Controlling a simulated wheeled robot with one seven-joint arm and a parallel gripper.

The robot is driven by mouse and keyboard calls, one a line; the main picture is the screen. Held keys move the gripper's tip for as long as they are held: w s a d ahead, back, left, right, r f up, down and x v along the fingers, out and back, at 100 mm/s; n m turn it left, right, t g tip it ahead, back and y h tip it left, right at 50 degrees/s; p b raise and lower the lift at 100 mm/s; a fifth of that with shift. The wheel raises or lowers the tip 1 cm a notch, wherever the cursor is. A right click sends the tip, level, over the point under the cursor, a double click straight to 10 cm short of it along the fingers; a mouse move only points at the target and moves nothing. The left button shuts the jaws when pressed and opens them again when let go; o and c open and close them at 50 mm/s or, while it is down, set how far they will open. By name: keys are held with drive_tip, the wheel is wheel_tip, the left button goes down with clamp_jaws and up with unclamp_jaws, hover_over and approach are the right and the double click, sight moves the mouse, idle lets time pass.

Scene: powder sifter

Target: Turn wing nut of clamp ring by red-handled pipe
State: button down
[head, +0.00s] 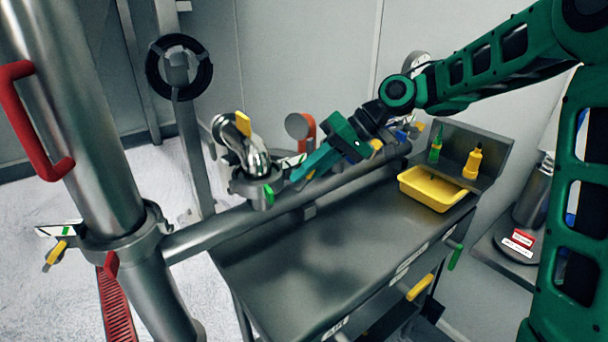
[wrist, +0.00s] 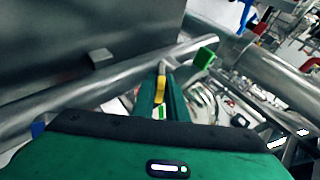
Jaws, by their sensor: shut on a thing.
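A thick upright pipe (head: 75,130) with a red handle (head: 35,125) stands at the left in the head view. A clamp ring (head: 125,232) encircles it, with a yellow wing nut (head: 56,253) and a gauge strip at its left side. A second clamp ring (head: 250,186) sits on the horizontal pipe in the middle, with a green tab. My gripper (head: 297,177) is beside this middle ring, its fingers pointing down-left. In the wrist view the fingers (wrist: 162,92) are shut on a yellow piece (wrist: 160,88), seemingly a wing nut; the fingers hide most of it.
The horizontal pipe (head: 345,178) runs over a steel table (head: 330,265) whose top is mostly bare. A yellow tray (head: 430,190) and a yellow bottle (head: 472,163) stand at its right. A round grey part with a red lever (head: 309,130) is behind my gripper.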

drive_tip(key=shift+f, duration=0.15)
drive_tip(key=c, duration=1.9)
unclamp_jaws()
drive_tip(key=v, duration=1)
drive_tip(key=shift+d+r, duration=0.25)
drive_tip(key=shift+d, duration=0.1)
drive_tip(key=shift+w, duration=0.15)
